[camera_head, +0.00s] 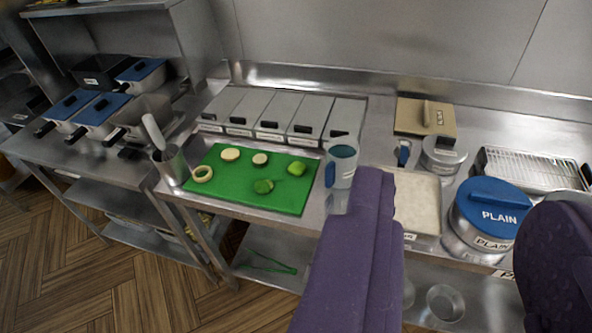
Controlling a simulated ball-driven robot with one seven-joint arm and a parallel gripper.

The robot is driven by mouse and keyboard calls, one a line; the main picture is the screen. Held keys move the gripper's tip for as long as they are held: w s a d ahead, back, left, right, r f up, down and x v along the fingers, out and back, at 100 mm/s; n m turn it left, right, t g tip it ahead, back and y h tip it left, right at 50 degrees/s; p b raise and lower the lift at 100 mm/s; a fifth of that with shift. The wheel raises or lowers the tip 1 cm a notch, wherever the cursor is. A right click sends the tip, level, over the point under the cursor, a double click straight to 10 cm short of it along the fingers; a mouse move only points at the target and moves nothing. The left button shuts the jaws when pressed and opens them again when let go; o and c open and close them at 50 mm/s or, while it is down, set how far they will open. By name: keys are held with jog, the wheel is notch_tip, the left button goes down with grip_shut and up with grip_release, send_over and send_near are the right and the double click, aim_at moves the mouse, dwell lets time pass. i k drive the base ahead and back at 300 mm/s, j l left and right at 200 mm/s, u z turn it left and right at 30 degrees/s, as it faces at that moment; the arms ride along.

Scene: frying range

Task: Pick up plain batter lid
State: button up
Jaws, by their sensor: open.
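The plain batter lid (493,199) is a round blue lid with a raised bar handle and the word PLAIN in white. It sits on a round metal tub (477,239), also labelled PLAIN, at the right of the counter. My gripper (452,245) shows as two purple padded fingers, wide apart and empty. The left finger is in front of the counter's middle and the right finger is at the right edge. The lid appears between the fingers in the picture, farther off. The right finger hides part of the counter beside the tub.
A pale tray (414,203) lies left of the tub, and a blue-and-white jug (341,163) stands farther left. A wire rack (534,170) and a small metal pot (443,155) are behind. A green board (229,188) holds cut vegetables. Lidded metal bins (278,112) line the back.

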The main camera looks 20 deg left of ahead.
aim_at(496, 207)
jog(key=k+l, duration=0.1)
jog(key=l, duration=0.3)
jog(key=k+l, duration=0.15)
jog(key=l, duration=0.25)
jog(key=k+l, duration=0.1)
jog(key=l, duration=0.25)
jog(key=k+l, duration=0.15)
jog(key=l, duration=0.25)
jog(key=k+l, duration=0.1)
jog(key=l, duration=0.3)
